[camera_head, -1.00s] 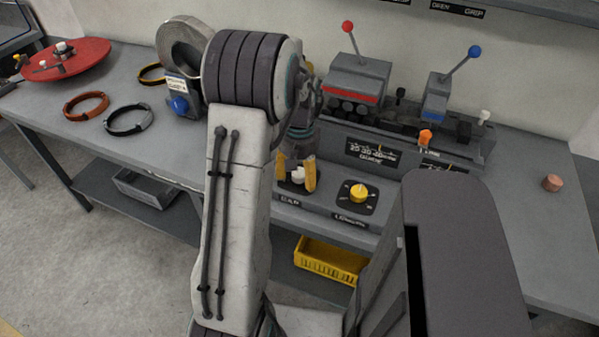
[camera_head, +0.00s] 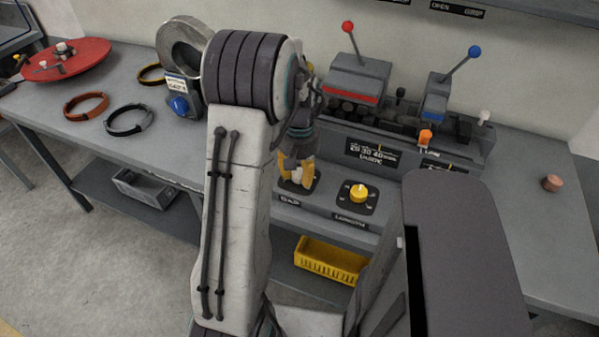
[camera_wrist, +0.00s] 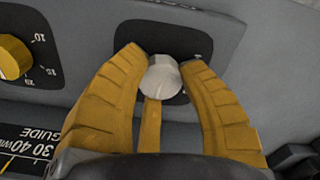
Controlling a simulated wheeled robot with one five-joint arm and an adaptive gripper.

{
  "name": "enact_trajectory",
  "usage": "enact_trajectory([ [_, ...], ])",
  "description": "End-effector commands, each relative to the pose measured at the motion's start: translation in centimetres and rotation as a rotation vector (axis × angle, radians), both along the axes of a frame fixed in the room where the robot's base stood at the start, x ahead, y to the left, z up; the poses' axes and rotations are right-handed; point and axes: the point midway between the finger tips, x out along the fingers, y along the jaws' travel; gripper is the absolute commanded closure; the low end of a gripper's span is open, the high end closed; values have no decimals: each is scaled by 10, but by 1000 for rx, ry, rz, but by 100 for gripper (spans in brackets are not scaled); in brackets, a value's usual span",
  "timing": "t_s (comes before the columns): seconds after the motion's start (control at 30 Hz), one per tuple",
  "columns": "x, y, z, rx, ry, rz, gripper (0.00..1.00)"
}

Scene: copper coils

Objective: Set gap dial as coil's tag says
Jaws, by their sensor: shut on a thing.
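My gripper (camera_head: 296,172) points down at the machine's front panel, its yellow fingers shut on the white gap dial (camera_head: 297,173). In the wrist view the white dial (camera_wrist: 161,77) sits between the two fingertips on a black plate, with its markings mostly hidden. The plate's label below it is too small to read surely. The coil (camera_head: 184,45), a grey ring, stands upright at the back left with a blue knob (camera_head: 180,105) and a white tag (camera_head: 176,83). The tag's writing is too small to read.
A yellow dial (camera_head: 359,193) sits right of the gap dial, and shows in the wrist view too (camera_wrist: 14,57). Red (camera_head: 347,27) and blue (camera_head: 474,51) ball levers rise behind. An orange knob (camera_head: 425,137) sits on a slide. A yellow bin (camera_head: 331,262) is below.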

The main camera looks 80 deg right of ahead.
Motion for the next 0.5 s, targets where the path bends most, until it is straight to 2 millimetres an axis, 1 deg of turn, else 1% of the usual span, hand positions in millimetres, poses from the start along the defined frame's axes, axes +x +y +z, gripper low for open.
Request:
enact_trajectory([
  [0.27, 0, 1, -2, 5, 0, -154, 96],
  [0.5, 0, 1, -3, 6, 0, -376, 96],
])
